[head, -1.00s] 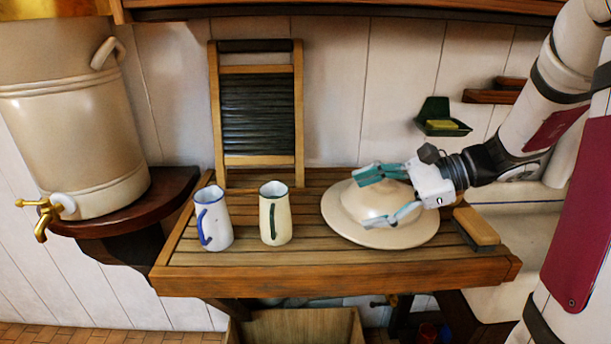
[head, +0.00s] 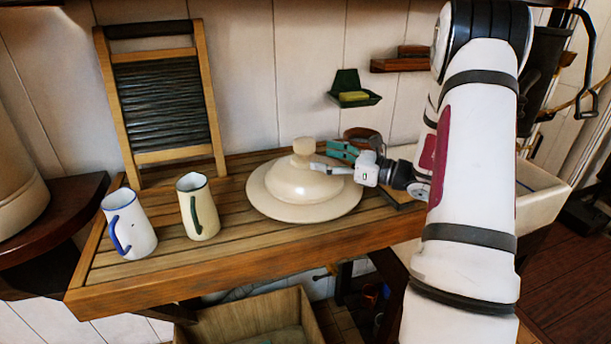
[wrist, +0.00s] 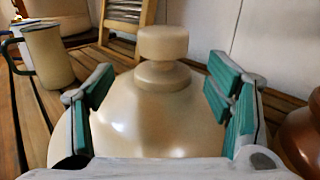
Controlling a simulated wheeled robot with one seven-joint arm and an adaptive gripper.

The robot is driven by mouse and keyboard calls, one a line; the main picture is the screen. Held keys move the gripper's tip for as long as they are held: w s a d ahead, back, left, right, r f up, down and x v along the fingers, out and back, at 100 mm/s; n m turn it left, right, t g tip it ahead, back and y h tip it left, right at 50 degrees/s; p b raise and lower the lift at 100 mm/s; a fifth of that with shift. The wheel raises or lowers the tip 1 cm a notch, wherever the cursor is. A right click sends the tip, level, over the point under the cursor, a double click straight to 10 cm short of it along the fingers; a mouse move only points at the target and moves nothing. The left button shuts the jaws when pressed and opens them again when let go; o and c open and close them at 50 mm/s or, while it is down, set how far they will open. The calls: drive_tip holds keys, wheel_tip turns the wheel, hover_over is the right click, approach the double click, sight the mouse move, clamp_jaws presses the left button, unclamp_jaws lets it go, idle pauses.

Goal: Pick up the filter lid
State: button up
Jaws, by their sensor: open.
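The filter lid (head: 300,190) is a cream dome with a wide flat brim and a round knob (head: 304,147) on top. It lies on the slatted wooden board, brim down. My gripper (head: 335,159) is at the lid's right side, level with the upper dome and pointing left at the knob. In the wrist view the knob (wrist: 163,45) stands ahead, centred between the two spread teal fingers of my gripper (wrist: 165,90). The fingers are open and hold nothing. The knob is beyond the fingertips, and I see no contact with it.
A white jug with blue trim (head: 129,226) and a cream jug with a green handle (head: 199,208) stand left of the lid. A washboard (head: 162,105) leans on the wall. A brown-handled object (head: 362,139) stands behind my gripper. A soap dish (head: 354,91) hangs above.

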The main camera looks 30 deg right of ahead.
sight(304, 153)
drive_tip(key=shift+f+p+x, duration=0.15)
drive_tip(key=shift+p+x, duration=0.15)
drive_tip(key=shift+x, duration=1.35)
drive_tip(key=shift+f+p+x, duration=0.15)
drive_tip(key=shift+p+x, duration=0.15)
drive_tip(key=shift+x, duration=1.3)
drive_tip(key=shift+w+d, duration=0.1)
drive_tip(key=shift+d, duration=0.05)
clamp_jaws()
